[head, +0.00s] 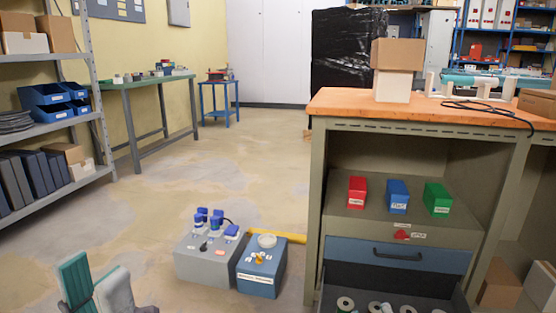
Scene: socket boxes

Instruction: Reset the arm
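My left gripper (97,270) shows at the bottom left of the head view, with one teal finger and one pale grey finger pointing up. The fingertips stand apart with nothing between them, so it looks open and empty. Its wrist and the rest of the arm are cut off by the lower edge. It is left of the grey socket box (208,264) and the blue socket box (261,273), which stand side by side on the floor, and it does not appear to touch them. My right gripper is not in view.
A workbench (345,103) stands at right. Its shelf holds a red box (356,192), a blue box (397,196) and a green box (437,198). The drawer (345,289) below is open with rolls inside. A metal rack (90,60) stands left. The middle floor is clear.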

